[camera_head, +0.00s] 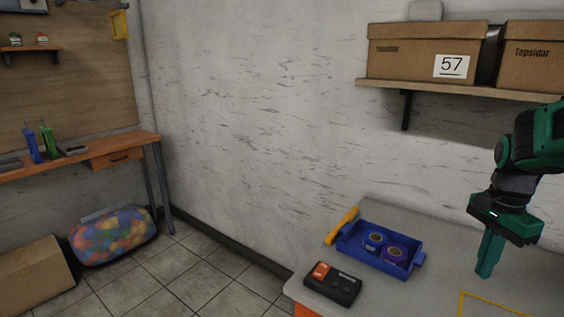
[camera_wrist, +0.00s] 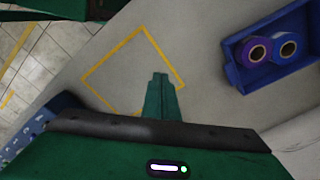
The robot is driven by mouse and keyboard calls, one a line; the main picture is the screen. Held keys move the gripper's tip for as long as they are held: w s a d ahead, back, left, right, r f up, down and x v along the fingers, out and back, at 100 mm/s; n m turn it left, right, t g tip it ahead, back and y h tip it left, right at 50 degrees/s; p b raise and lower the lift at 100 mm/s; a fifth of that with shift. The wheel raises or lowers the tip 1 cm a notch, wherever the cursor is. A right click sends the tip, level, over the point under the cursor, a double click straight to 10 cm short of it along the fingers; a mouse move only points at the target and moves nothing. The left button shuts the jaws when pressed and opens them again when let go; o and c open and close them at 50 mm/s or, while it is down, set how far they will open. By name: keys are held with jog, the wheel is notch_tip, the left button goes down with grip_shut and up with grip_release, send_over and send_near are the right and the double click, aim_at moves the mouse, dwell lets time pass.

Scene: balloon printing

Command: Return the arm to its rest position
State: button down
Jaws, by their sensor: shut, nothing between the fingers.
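My green arm comes in from the right edge in the head view. My gripper (camera_head: 484,274) points down, shut and empty, above the grey table (camera_head: 415,292), to the right of the blue tray. In the wrist view my gripper (camera_wrist: 160,78) also shows its green fingers together with nothing between them. They hang over the yellow outlined square (camera_wrist: 108,64) on the table top; the exact height above it is hard to tell.
A blue tray (camera_head: 347,245) with two tape rolls (camera_head: 396,252) stands on the table. A black box with an orange button (camera_head: 333,284) sits at the front left. A shelf (camera_head: 455,92) with cardboard boxes (camera_head: 412,57) hangs above.

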jog(key=s+a+f+n, duration=0.1)
jog(key=s+a+n, duration=0.1)
jog(key=s+n, duration=0.3)
jog(key=s+a+f+n, duration=0.1)
jog(key=s+a+n, duration=0.2)
jog(key=s, duration=0.8)
jog(key=shift+s+n+y, duration=0.3)
jog(key=shift+s+n, duration=0.05)
jog(key=shift+n, duration=0.65)
